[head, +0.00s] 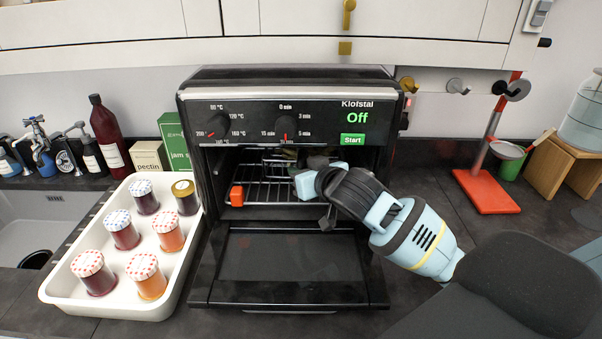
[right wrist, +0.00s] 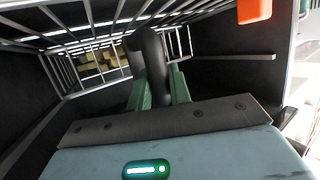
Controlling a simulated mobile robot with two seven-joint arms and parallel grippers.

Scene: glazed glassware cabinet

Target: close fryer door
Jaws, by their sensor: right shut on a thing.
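The black fryer (head: 290,122) stands on the counter, its display reading "Off". Its door (head: 290,265) is folded down flat in front, fully open. My right gripper (head: 312,172) reaches into the fryer's opening above the lowered door; its tips are partly hidden in the dark interior. In the right wrist view its green fingers are shut on a black rounded handle (right wrist: 150,62), with wire bars beyond it. Which part the handle belongs to is unclear. An orange block (head: 237,195) sits at the left of the wire rack (head: 270,190). My left gripper is not in view.
A white tray (head: 60,282) with several jam jars stands close to the fryer's left side. A red stand (head: 487,192) is on the right. Dark counter is bare between the fryer and the stand. Cabinets hang above.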

